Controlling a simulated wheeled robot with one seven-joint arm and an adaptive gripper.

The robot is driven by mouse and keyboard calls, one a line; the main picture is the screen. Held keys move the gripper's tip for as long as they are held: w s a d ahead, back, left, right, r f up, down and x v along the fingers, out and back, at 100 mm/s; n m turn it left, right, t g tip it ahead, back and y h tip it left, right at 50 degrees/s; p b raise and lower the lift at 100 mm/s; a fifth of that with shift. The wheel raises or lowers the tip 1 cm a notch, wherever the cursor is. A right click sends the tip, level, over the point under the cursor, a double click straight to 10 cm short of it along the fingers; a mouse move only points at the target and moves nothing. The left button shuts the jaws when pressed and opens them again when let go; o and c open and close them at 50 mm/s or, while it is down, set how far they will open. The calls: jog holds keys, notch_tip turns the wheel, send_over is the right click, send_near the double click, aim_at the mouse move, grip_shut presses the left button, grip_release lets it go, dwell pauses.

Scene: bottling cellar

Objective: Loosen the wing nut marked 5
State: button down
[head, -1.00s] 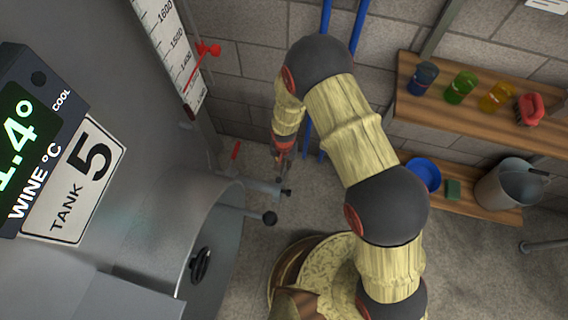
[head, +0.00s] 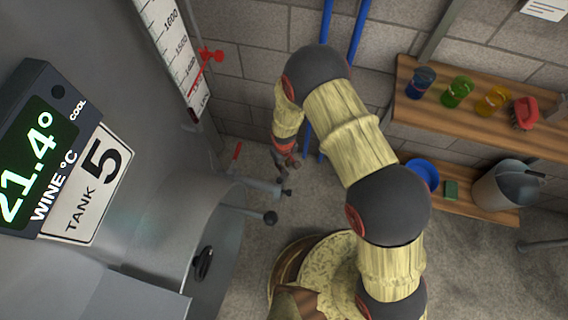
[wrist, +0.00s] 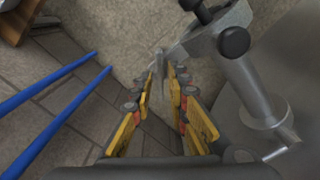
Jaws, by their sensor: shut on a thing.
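The tank marked 5 (head: 135,45) fills the left of the head view, with its number plate (head: 88,185). A grey metal fitting with black knobs projects from it; in the wrist view its arm (wrist: 245,75) runs along the right. My gripper (head: 287,166) is beside this fitting, low against the wall. In the wrist view its yellow fingers (wrist: 162,78) are closed on a small, narrow grey piece, apparently the wing nut (wrist: 160,60). The fingers hide most of it, and no number on it is readable.
Black knobs (wrist: 234,42) and the tank's metal stand close to the right finger. Blue pipes (wrist: 45,82) run up the wall on the left of the wrist view. A shelf (head: 440,110) with coloured cups and a metal bucket (head: 500,190) are at the right. Open floor lies below.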

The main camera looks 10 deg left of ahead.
jog(key=n, duration=0.3)
jog(key=shift+n, duration=0.3)
jog(key=shift+s+n+p, duration=0.1)
jog(key=shift+n+p, duration=0.4)
jog(key=shift+n, duration=1.4)
jog(key=c, duration=1.7)
grip_release()
jog(key=shift+c, duration=0.2)
jog(key=shift+r, duration=0.1)
notch_tip(320, 180, up, 12)
